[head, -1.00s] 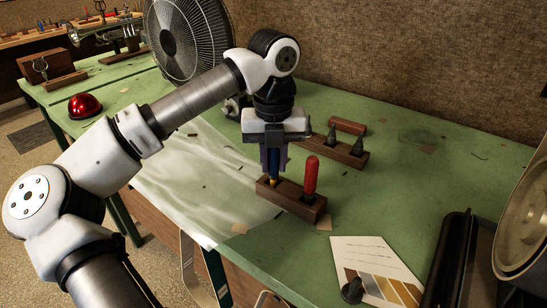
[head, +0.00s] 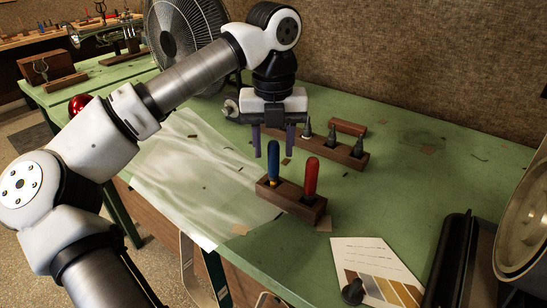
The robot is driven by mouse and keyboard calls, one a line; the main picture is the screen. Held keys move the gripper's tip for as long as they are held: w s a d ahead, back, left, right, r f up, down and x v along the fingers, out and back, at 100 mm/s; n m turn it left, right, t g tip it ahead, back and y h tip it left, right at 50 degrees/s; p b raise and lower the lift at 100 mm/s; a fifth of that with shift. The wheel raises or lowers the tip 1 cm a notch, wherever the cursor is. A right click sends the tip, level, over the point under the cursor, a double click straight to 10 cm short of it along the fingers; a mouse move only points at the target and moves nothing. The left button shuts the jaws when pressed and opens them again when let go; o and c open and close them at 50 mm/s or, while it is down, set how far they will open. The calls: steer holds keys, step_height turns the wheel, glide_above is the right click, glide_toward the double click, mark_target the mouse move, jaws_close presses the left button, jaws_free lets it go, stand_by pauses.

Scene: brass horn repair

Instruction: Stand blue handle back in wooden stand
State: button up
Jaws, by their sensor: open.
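The blue handle (head: 273,163) stands upright in the left part of the small wooden stand (head: 308,210). A red handle (head: 311,177) stands upright in the same stand, to its right. My gripper (head: 273,150) is open, its two purple fingers apart and pointing down. It is above and behind the blue handle in the picture and holds nothing. The bottom end of the blue handle is hidden inside the stand.
Behind is a longer wooden block (head: 340,150) with several dark pointed pieces. A fan (head: 185,45) stands at the back left. A clear sheet (head: 195,180) covers the bench at left. A colour card (head: 375,270) lies at the front right.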

step_height(320, 180, up, 8)
steer(key=shift+r, duration=0.1)
